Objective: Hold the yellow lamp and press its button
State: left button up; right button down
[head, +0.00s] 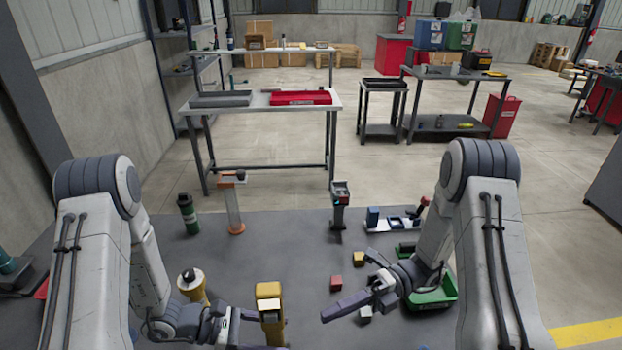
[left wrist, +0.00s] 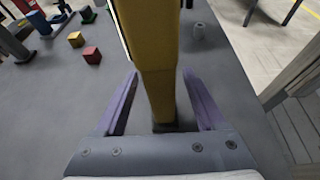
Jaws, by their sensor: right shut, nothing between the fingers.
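The yellow lamp (head: 269,292) looks like an upright yellow post with a boxy head, at the bottom centre of the head view. In the left wrist view its yellow post (left wrist: 158,75) rises between the two purple fingers of my left gripper (left wrist: 160,78). These fingers are spread, with a gap showing on each side of the post. In the head view the left gripper's fingers are mostly hidden beside the lamp. My right gripper (head: 326,315) is shut and empty, to the right of the lamp and apart from it. I cannot make out the button.
An orange post (head: 234,208), a dark post (head: 339,208) and a green-black cylinder (head: 188,214) stand further back. A red cube (head: 336,284) and a green bin (head: 436,294) lie near my right arm.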

pick_arm(q)
jog(key=w+a+f+p+v, duration=0.1)
jog(key=f+v, duration=0.1)
jog(key=v, duration=1.7)
jog(key=shift+s+a+f, duration=0.25)
jog(key=shift+s, duration=0.15)
